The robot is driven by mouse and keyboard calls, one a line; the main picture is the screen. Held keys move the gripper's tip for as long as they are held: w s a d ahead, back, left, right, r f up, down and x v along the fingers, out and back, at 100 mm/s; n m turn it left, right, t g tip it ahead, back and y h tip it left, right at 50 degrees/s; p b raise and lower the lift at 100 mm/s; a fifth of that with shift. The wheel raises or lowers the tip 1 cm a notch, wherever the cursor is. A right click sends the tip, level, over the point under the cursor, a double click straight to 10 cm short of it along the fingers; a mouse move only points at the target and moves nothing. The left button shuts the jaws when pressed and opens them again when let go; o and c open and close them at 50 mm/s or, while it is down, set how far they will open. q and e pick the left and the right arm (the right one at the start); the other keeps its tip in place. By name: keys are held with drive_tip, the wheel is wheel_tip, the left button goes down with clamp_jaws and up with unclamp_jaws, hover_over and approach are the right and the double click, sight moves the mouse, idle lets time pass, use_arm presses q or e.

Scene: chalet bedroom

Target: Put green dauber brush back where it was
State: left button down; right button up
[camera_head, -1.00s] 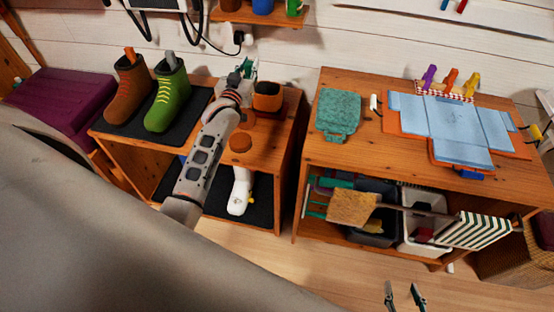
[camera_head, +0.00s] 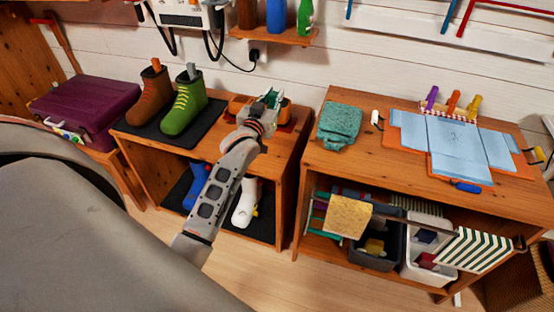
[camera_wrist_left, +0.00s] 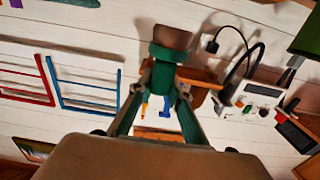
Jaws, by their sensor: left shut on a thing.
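My left gripper (camera_head: 270,98) is over the back of the left wooden bench, in front of the white plank wall. In the left wrist view its fingers (camera_wrist_left: 160,105) are shut on the green dauber brush (camera_wrist_left: 164,72), whose brown end (camera_wrist_left: 173,38) points away from the palm. In the head view the brush is small and hard to tell from the gripper. An orange container (camera_head: 238,104) stands on the bench just behind the gripper, partly hidden by it. My right gripper is not in view.
A brown boot (camera_head: 150,98) and a green boot (camera_head: 184,108) stand on a dark mat to the left. A wall shelf (camera_head: 270,36) with several bottles is above the gripper. The right bench holds a teal cloth (camera_head: 338,126) and a blue cloth (camera_head: 454,140).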

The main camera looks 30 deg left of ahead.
use_arm(q)
wheel_tip(320, 180, down, 20)
drive_tip(key=b, duration=0.5)
drive_tip(key=shift+f+b, duration=0.1)
drive_tip(key=shift+b, duration=0.2)
drive_tip(key=shift+r, duration=0.2)
drive_tip(key=shift+f, duration=0.25)
drive_tip(key=c, duration=1.9)
unclamp_jaws()
